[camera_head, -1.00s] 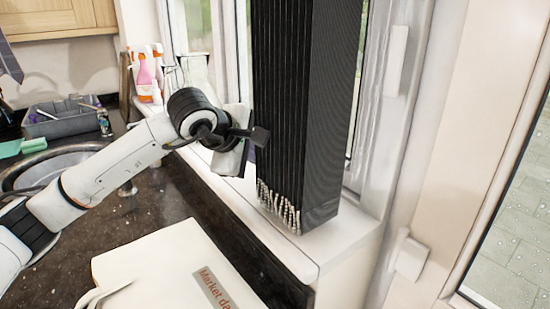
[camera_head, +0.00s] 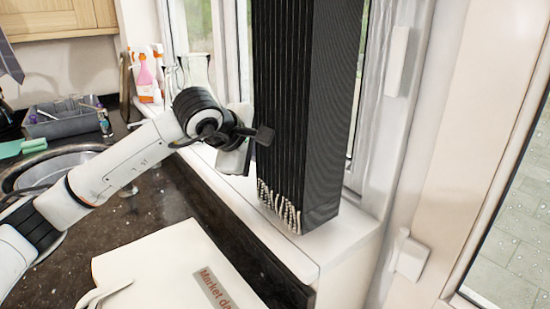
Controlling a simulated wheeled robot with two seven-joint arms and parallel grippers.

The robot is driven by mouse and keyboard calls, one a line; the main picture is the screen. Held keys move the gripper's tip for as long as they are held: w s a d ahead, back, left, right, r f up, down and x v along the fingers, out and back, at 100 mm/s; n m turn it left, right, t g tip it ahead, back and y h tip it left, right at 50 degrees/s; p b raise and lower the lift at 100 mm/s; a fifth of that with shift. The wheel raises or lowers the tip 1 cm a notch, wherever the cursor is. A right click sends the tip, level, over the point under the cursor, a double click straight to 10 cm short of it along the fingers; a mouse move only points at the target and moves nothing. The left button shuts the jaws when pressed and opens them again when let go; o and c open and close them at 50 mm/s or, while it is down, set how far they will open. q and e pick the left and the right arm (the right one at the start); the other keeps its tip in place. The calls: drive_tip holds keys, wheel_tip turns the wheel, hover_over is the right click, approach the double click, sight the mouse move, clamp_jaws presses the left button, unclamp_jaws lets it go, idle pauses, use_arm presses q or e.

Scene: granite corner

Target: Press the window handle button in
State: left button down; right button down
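My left gripper (camera_head: 255,138) is at the window, in front of the left edge of a tall black ribbed block (camera_head: 300,120) on the sill. Its dark tip overlaps the block in the picture; I cannot tell whether they touch. Its fingers are not clear enough to show open or shut. A white handle-like fitting (camera_head: 398,62) is on the window frame right of the block. Another white fitting with a small lever (camera_head: 411,256) sits lower on the right. No button can be made out on either. My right gripper is not in view.
The white sill (camera_head: 340,240) runs under the block. A white bag-like object marked "Market" (camera_head: 165,268) lies on the dark granite counter (camera_head: 160,208). A sink (camera_head: 60,165), a grey caddy (camera_head: 65,120) and spray bottles (camera_head: 146,75) stand at left.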

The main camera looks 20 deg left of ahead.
use_arm(q)
drive_tip(key=shift+w+d+r, duration=0.15)
drive_tip(key=shift+w+r, duration=0.05)
drive_tip(key=shift+r, duration=0.05)
idle(0.8)
drive_tip(key=shift+f, duration=0.1)
drive_tip(key=shift+s+f+b, duration=0.25)
drive_tip(key=shift+s+b, duration=0.1)
drive_tip(key=shift+b, duration=0.15)
drive_tip(key=shift+s+a, duration=0.15)
drive_tip(key=shift+a, duration=0.05)
drive_tip(key=shift+a, duration=0.1)
drive_tip(key=shift+s+a+f+b, duration=0.1)
drive_tip(key=shift+s+a+b, duration=0.25)
drive_tip(key=shift+s, duration=0.15)
drive_tip(key=s, duration=0.1)
drive_tip(key=s+a+b, duration=0.1)
drive_tip(key=shift+s+a, duration=0.3)
drive_tip(key=shift+s, duration=0.1)
drive_tip(key=shift+s+a+b, duration=0.1)
drive_tip(key=shift+s+b, duration=0.2)
